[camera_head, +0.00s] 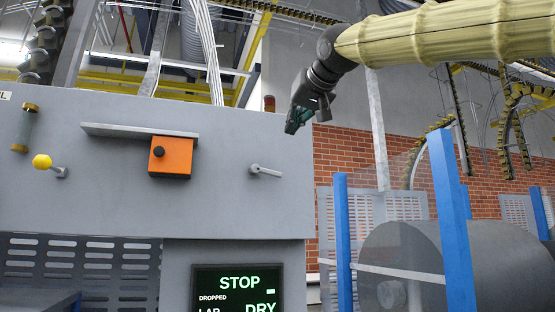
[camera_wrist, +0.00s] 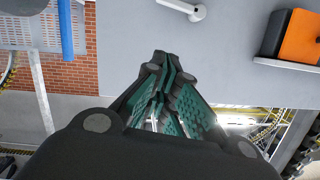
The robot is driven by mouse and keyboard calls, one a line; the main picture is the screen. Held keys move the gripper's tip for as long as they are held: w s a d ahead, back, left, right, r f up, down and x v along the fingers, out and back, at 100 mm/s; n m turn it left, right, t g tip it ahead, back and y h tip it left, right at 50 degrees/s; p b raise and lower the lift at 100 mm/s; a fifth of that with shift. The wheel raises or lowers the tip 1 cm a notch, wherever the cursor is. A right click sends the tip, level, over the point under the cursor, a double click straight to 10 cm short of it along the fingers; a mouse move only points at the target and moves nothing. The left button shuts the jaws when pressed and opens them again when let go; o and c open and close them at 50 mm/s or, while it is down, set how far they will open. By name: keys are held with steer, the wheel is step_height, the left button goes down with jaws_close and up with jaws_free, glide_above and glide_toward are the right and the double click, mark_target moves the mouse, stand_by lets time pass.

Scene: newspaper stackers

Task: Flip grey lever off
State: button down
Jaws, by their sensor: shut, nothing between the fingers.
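The grey lever (camera_head: 265,171) is on the right part of the grey panel (camera_head: 225,210), pointing right and slightly down. It also shows at the top of the wrist view (camera_wrist: 190,10), beyond my fingertips and apart from them. My gripper (camera_head: 291,129) is in front of the panel's upper right edge, up and to the right of the lever. In the wrist view my gripper (camera_wrist: 163,62) has its dark green-padded fingers together at the tips, with nothing between them.
An orange box (camera_head: 171,157) with a black knob sits under a grey ledge (camera_head: 140,131). A yellow knob (camera_head: 42,161) is at left. A display (camera_head: 238,289) reads STOP. Blue posts (camera_head: 452,220) and a large grey roll (camera_head: 430,265) stand at right.

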steer(key=shift+d, duration=0.3)
steer(key=shift+w, duration=0.1)
steer(key=p, duration=0.7)
glide_above(266, 172)
steer(key=d, duration=0.4)
step_height(266, 172, down, 3)
steer(key=shift+a+r, duration=0.1)
steer(key=shift+a, duration=0.05)
steer(key=shift+a+f, duration=0.1)
steer(key=shift+f, duration=0.8)
steer(key=shift+s+a+f+p, duration=0.1)
steer(key=shift+s+f+p, duration=0.25)
steer(key=shift+f, duration=0.15)
steer(key=shift+w+f, duration=0.3)
steer(key=shift+f, duration=0.2)
